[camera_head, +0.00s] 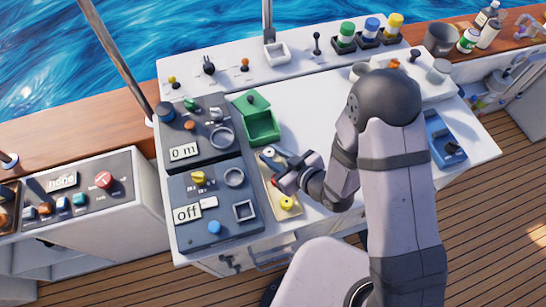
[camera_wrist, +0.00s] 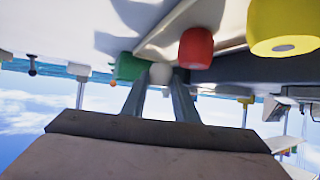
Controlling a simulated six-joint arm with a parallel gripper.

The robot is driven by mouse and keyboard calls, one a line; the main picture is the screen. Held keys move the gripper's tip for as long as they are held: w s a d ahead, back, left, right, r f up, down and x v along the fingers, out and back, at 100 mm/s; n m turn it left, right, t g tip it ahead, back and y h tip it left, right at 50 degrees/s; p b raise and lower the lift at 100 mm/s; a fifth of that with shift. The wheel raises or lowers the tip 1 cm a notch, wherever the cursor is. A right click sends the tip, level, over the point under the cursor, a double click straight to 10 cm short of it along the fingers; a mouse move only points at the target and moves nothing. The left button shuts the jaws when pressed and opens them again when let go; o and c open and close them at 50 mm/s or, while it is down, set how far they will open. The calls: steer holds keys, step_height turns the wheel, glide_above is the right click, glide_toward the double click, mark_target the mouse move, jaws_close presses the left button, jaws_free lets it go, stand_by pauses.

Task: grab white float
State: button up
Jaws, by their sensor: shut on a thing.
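The white float (camera_head: 268,152) is at the far end of a beige tray (camera_head: 270,200) on the white console. My gripper (camera_head: 275,161) reaches over the tray from the right and is shut on the white float. In the wrist view the white float (camera_wrist: 160,72) shows between the fingertips of my gripper (camera_wrist: 159,82). A red float (camera_wrist: 196,47) and a yellow float (camera_wrist: 282,27) show to its right. The yellow float (camera_head: 287,203) sits at the near end of the tray in the head view.
An open green box (camera_head: 262,126) stands just beyond the tray. Dark control panels (camera_head: 200,125) with knobs and switches lie to the left. Several coloured-lid jars (camera_head: 371,27) stand at the back. The white console top right of the green box is clear.

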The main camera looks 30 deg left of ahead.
mark_target(273, 157)
steer(key=shift+r+b, duration=0.4)
steer(key=shift+r, duration=3.55)
